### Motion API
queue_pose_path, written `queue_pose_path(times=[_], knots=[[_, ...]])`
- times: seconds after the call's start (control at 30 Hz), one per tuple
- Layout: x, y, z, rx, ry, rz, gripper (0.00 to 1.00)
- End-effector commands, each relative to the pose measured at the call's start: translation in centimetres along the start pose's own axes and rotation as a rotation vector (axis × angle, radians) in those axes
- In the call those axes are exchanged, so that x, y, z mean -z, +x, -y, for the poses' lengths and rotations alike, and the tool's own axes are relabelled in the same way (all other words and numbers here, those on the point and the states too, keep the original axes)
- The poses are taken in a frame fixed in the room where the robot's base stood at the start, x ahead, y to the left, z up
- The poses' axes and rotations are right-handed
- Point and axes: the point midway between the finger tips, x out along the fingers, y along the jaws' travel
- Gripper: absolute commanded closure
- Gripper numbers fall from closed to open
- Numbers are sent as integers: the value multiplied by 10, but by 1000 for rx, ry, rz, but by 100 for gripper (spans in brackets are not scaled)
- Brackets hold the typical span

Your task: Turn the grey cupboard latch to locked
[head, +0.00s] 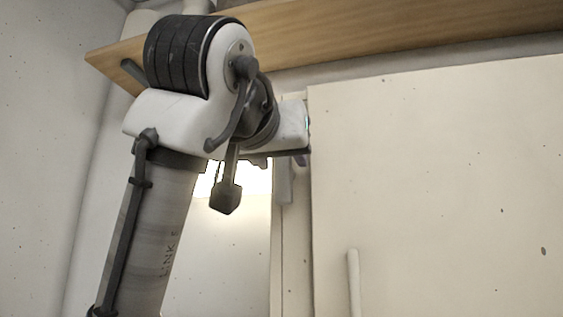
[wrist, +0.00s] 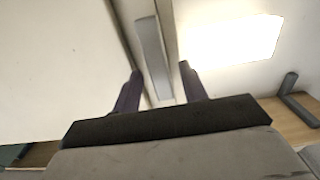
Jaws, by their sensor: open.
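The grey cupboard latch (wrist: 153,57) is a long flat bar on the narrow strip beside the door's edge. In the wrist view it runs roughly along that edge, with its near end between my fingers. My gripper (wrist: 160,68) is open, one finger on each side of the latch, with gaps showing; I cannot tell whether the fingertips reach its depth. In the head view the lower part of the latch (head: 285,184) hangs about upright below my wrist, which hides its upper part. My fingers are not clear there.
The cream cupboard door (head: 430,180) looks closed and has a pale upright handle (head: 353,282). A wooden shelf (head: 380,35) runs above it, close over my arm. A bright lit patch (wrist: 235,38) shows on the pale surface beside the latch strip.

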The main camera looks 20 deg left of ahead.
Motion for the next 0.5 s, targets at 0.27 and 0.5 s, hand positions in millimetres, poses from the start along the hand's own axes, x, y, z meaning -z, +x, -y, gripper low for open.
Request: queue_pose_path(times=[0.27,0.5], knots=[[0,-1,0,0,0,0,57],[0,-1,0,0,0,0,81]])
